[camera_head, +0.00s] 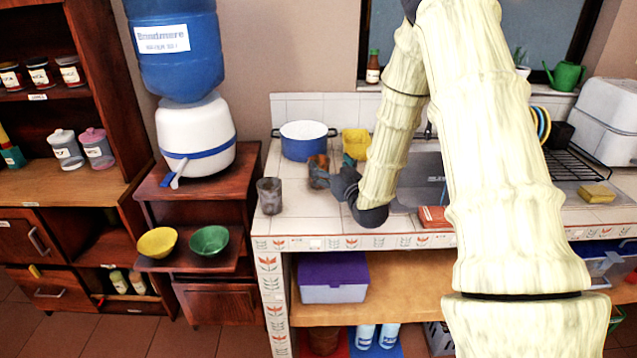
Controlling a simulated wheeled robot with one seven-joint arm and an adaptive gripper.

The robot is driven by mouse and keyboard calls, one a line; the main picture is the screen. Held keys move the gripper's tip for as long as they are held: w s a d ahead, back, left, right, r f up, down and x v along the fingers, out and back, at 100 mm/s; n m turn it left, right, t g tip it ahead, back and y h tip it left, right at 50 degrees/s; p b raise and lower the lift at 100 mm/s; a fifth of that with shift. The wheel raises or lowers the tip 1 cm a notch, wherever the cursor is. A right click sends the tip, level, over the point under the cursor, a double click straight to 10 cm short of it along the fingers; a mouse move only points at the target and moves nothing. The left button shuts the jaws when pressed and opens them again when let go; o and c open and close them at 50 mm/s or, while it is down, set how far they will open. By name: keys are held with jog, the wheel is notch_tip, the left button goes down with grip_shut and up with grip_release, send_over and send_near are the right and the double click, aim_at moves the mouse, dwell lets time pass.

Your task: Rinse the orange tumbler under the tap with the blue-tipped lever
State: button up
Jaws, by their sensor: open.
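A brownish-orange tumbler (318,164) stands on the tiled counter, in front of the blue pot. My gripper (327,182) is open, low over the counter and right beside this tumbler. Its dark fingers overlap the tumbler's lower right in the picture; I cannot tell whether they touch it or reach around it. The sink (422,172) lies behind my arm and is partly hidden. I cannot make out a tap with a blue-tipped lever; my arm covers much of the sink's back edge.
A grey tumbler (270,196) stands at the counter's left front. A blue pot (303,147) and a yellow container (356,143) stand at the back. A red-brown block (433,216) lies at the front edge. A water dispenser (196,140) stands left, apart from the counter.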

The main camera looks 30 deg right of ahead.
aim_at(315, 157)
notch_tip(315, 157, down, 2)
jog(key=shift+w+f+b, duration=0.1)
jog(key=shift+w+b, duration=0.05)
jog(key=shift+b, duration=0.4)
jog(key=shift+w+d, duration=0.1)
jog(key=shift+w, duration=0.7)
jog(key=shift+w+d+f+p, duration=0.1)
jog(key=shift+w+d+p, duration=0.35)
jog(key=shift+w, duration=1)
jog(key=shift+w+p, duration=0.7)
jog(key=shift+w, duration=0.7)
jog(key=c, duration=1.2)
jog(key=shift+r+b, duration=0.85)
jog(key=shift+r, duration=4.2)
